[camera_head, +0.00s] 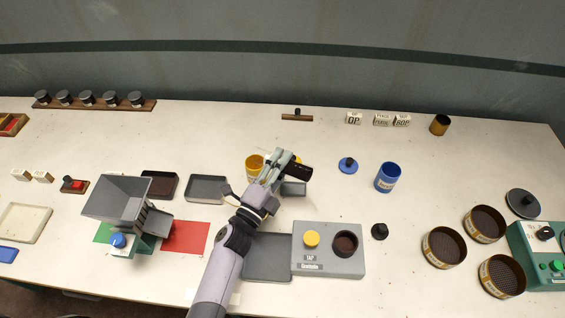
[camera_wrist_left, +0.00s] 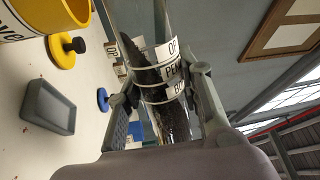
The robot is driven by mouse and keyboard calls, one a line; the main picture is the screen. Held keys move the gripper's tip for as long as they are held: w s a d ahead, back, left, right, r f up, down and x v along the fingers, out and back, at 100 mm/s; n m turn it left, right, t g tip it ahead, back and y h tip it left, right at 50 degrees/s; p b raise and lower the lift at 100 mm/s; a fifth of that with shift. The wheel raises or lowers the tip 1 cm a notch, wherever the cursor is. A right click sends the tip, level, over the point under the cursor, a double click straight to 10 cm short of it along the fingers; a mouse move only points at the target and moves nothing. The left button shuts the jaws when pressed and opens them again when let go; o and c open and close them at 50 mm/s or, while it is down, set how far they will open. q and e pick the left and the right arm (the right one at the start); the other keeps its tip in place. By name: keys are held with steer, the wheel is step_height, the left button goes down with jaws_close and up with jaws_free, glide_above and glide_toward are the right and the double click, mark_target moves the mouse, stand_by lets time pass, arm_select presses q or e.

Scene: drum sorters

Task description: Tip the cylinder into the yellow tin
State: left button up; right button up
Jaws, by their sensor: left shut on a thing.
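My left gripper (camera_head: 284,163) is shut on a cylinder (camera_head: 299,171), raised near the middle of the table. In the left wrist view the cylinder (camera_wrist_left: 163,85) is clear, with dark tea-like contents and several white lettered bands. It lies between both fingers (camera_wrist_left: 160,95) and looks tipped over in the head view. The yellow tin (camera_head: 254,165) stands open just left of the gripper, apart from the cylinder. The tin (camera_wrist_left: 45,25) also shows at the top left of the left wrist view. My right gripper is out of view.
A small grey tray (camera_head: 294,189) and a yellow lid (camera_wrist_left: 62,50) with a black knob lie near the gripper. A blue tin (camera_head: 387,177) and blue lid (camera_head: 348,166) stand to the right. A grey tap unit (camera_head: 328,262) and a hopper (camera_head: 118,198) are nearer the front.

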arm_select(q)
steer(key=shift+w+a+r+n+y+p, duration=0.2)
steer(key=shift+r+n+p, duration=0.3)
steer(key=shift+n+p, duration=0.35)
steer(key=shift+w+a+r+n+y+p, duration=0.1)
steer(key=shift+a+r+n+y+p, duration=0.15)
steer(key=shift+r+n+p, duration=0.45)
steer(key=shift+w+a+r+n+y+p, duration=0.2)
steer(key=shift+a+r+n+p, duration=0.2)
steer(key=shift+n+p, duration=0.7)
steer(key=shift+w+a+r+n+y+p, duration=0.2)
steer(key=shift+a+n+p, duration=0.25)
steer(key=shift+n+p, duration=0.55)
steer(key=shift+r+p, duration=0.6)
steer(key=shift+r, duration=0.05)
steer(key=shift+f+b, duration=0.6)
steer(key=shift+f, duration=0.15)
steer(key=shift+r, duration=0.15)
